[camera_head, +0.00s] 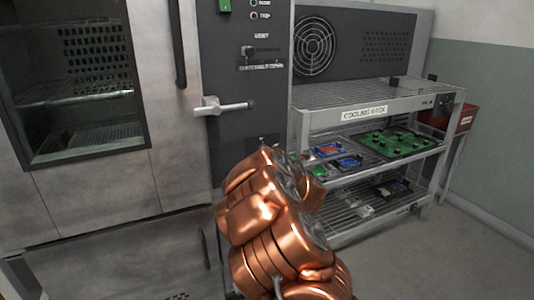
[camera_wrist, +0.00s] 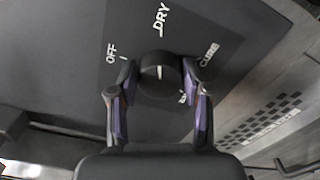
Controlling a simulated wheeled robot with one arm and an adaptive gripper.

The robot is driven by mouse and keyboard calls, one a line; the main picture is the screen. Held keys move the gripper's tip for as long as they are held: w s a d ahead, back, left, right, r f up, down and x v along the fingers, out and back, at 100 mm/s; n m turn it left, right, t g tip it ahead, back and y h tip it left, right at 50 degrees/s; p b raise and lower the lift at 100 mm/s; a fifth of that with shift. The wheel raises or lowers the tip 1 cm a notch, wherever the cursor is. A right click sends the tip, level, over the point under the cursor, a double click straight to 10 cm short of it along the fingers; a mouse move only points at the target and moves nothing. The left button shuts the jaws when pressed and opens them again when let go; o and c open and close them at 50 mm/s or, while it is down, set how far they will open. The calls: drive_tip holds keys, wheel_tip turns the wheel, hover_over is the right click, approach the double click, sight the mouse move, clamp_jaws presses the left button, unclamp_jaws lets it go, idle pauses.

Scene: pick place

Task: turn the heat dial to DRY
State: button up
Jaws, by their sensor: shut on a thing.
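The heat dial (camera_wrist: 160,88), a round black knob on a dark panel, sits in the middle of the wrist view. Its white pointer line stands nearly upright in the picture, toward the DRY label (camera_wrist: 161,19) and its tick. The OFF label (camera_wrist: 111,54) is to its left and the CURE label (camera_wrist: 209,54) to its right. Another label below right is partly covered. My gripper (camera_wrist: 159,72) is shut on the dial, with one finger on each side. In the head view my copper-coloured arm hides the dial and the gripper.
A white lever handle (camera_head: 222,107) juts from the dark panel (camera_head: 237,150) above my arm. The cooling rack (camera_head: 365,112) with circuit boards stands close on the right. An oven door with a window (camera_head: 80,95) is on the left. Open floor lies at the lower right.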

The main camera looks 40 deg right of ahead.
drive_tip(key=shift+m, duration=0.3)
idle(0.4)
drive_tip(key=o, duration=1.1)
drive_tip(key=shift+o, duration=0.2)
drive_tip(key=v, duration=1.2)
idle(0.5)
